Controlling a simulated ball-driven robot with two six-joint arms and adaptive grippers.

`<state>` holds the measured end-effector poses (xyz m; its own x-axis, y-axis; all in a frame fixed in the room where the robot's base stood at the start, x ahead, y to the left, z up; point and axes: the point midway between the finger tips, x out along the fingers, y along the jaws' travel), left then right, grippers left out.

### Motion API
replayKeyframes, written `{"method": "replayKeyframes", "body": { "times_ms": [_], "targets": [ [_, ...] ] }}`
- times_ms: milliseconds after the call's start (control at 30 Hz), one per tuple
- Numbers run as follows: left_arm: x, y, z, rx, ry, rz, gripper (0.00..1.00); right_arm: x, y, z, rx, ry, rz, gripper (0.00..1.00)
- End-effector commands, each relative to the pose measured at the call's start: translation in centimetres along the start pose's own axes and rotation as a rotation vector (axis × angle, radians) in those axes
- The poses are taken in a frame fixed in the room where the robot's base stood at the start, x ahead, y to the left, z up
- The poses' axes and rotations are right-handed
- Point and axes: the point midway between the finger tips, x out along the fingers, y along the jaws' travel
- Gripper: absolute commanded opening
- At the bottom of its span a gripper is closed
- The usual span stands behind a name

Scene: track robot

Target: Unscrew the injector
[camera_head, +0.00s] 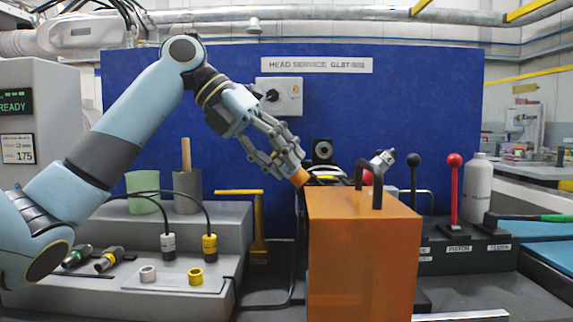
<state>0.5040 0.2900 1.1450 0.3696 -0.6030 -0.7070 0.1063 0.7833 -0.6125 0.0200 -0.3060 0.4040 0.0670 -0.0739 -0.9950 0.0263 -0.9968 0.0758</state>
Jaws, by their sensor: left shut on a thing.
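My left gripper (283,160) points down and to the right, its fingers closed around a small orange piece (300,178). The piece is at the back left top edge of a large orange box (362,255) with a black handle. Whether it touches the box or is screwed into something behind it, I cannot tell. I cannot say for sure that this piece is the injector. A silver cylindrical fitting (383,159) shows tilted behind the box, its lower part hidden. My right gripper is not in view.
A yellow T-handle tool (258,222) stands left of the box. Red lever (454,190) and white bottle (478,189) stand right. A blue panel (230,95) closes the back.

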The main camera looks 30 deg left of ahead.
Motion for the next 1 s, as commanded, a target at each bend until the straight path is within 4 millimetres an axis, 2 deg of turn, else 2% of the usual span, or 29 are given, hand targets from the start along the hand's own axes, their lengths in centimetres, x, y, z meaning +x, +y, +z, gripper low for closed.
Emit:
{"method": "replayKeyframes", "body": {
  "times_ms": [367, 1000],
  "targets": [
    [-0.1, -0.1, 0.0, -0.026, 0.001, 0.0, 0.0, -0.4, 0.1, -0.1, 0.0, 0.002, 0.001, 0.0],
    [-0.2, -0.1, 0.1, -0.378, 0.001, 0.0, 0.0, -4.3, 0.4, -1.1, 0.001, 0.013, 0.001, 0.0]
  ]
}}
